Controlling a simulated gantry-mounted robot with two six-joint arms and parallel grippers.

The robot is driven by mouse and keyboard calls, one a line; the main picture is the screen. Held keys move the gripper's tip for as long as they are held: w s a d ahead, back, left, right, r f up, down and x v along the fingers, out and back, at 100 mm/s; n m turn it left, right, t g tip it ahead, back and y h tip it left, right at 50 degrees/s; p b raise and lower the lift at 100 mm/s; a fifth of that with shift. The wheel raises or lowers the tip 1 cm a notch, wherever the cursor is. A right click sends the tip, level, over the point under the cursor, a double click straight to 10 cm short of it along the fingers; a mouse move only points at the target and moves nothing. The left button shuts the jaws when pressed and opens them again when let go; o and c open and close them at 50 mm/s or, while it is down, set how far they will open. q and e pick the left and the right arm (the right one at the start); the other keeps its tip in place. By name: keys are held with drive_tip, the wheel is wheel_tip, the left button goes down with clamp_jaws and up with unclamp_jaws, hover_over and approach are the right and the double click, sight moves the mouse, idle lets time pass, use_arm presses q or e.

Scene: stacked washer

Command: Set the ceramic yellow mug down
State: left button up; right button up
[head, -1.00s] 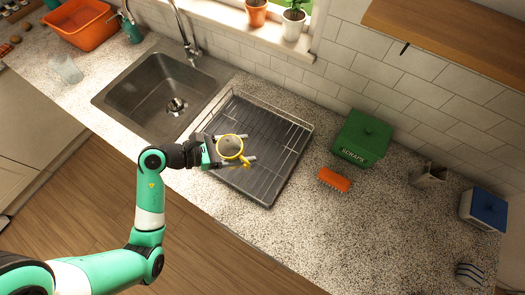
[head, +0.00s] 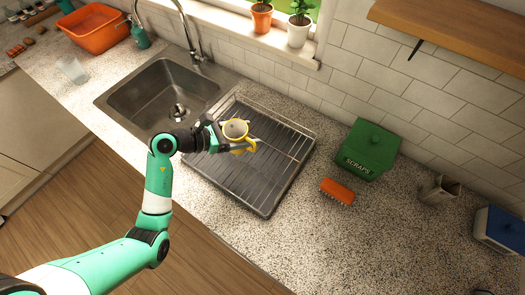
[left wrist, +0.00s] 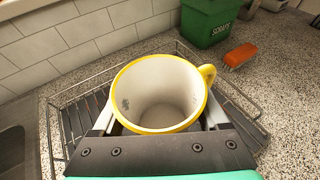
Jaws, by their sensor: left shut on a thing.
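The yellow mug (head: 236,130), with a pale inside and a yellow rim and handle, is held over the dark dish rack (head: 270,185). My left gripper (head: 238,143) is shut on it, one finger on each side. In the left wrist view the mug (left wrist: 160,92) is close, its open top tilted toward the camera and its handle at the right. Its base is hidden, so I cannot tell whether it touches the rack. My right gripper is not in view.
The steel sink (head: 150,95) lies left of the rack. An orange brush (head: 337,191) and a green scraps bin (head: 368,150) stand to its right. Speckled counter (head: 300,240) is clear in front of the brush. A wooden shelf (head: 460,35) hangs at upper right.

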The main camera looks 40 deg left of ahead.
use_arm(q)
drive_tip(key=w+d+f, duration=0.1)
drive_tip(key=f, duration=0.1)
drive_tip(key=w+d+f+b, duration=0.1)
drive_tip(key=d+f, duration=0.1)
drive_tip(key=f, duration=0.1)
drive_tip(key=shift+w+d+f, duration=0.3)
drive_tip(key=shift+w+d, duration=0.1)
drive_tip(key=shift+w+d+f+b, duration=0.1)
drive_tip(key=shift+f+b, duration=0.25)
drive_tip(key=shift+f, duration=0.5)
drive_tip(key=shift+w+d+f+b, duration=0.1)
drive_tip(key=shift+f+b, duration=0.2)
drive_tip(key=shift+f, duration=0.55)
drive_tip(key=shift+f, duration=0.2)
drive_tip(key=o, duration=1.6)
drive_tip(key=shift+s, duration=0.1)
drive_tip(key=shift+c, duration=0.2)
drive_tip(key=shift+r, duration=0.1)
